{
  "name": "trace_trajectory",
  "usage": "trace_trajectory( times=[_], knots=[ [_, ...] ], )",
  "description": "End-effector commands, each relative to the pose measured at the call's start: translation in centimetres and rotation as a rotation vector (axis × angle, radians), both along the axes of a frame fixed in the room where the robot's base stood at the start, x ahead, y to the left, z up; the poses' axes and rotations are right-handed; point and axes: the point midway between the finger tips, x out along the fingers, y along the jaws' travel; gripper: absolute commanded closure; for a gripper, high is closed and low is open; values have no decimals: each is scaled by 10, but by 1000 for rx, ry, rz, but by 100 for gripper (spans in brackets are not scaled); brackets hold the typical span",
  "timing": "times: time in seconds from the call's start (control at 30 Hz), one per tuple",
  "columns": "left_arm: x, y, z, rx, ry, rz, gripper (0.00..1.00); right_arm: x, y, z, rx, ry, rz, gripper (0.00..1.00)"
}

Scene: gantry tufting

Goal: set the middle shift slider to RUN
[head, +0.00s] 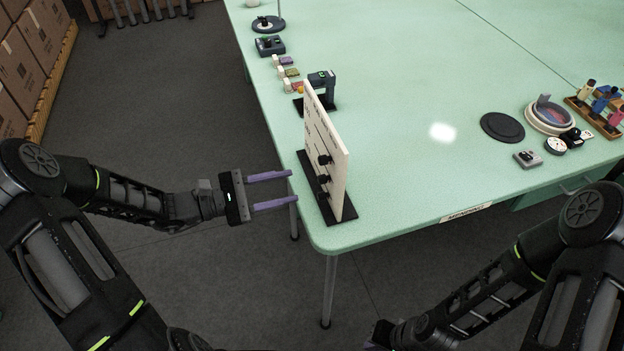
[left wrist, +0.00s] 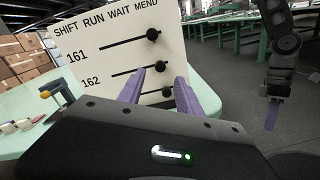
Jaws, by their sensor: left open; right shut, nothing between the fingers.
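The white shift board (head: 325,150) stands upright on a black base at the table's near left corner. In the left wrist view it reads SHIFT RUN WAIT MEND, with rows 161 and 162. The middle slider knob (left wrist: 165,67) sits toward the right end of its slot, roughly below MEND. The top knob (left wrist: 153,34) and the partly hidden bottom knob (left wrist: 167,92) are also toward the right. My left gripper (head: 294,185) is open and empty in front of the board, apart from the knobs. My right gripper (left wrist: 271,114) is shut, away from the board.
The green table (head: 400,180) has clear room right of the board. Small devices and blocks (head: 288,71) line its left edge behind the board. A black disc (head: 502,127), a round bowl (head: 550,115) and a rack of bottles (head: 600,110) stand at the right.

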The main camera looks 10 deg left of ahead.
Motion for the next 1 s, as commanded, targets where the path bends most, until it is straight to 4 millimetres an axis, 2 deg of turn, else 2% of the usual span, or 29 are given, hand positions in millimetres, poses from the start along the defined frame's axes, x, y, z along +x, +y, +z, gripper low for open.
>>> trace_trajectory(
  times=[0.3,0.43,0.77,1.0],
  knots=[
    [23,-43,2,-2,1,-5,58,-1,0,10,-1,2,0,100],
    [30,-54,1,0,1,-2,58,-1,0,12,-2,3,-1,100],
    [33,-59,0,1,2,-1,58,-1,-1,11,-2,4,-1,100],
    [33,-59,0,1,2,-1,76,-1,0,11,-2,4,-1,100]
  ],
)
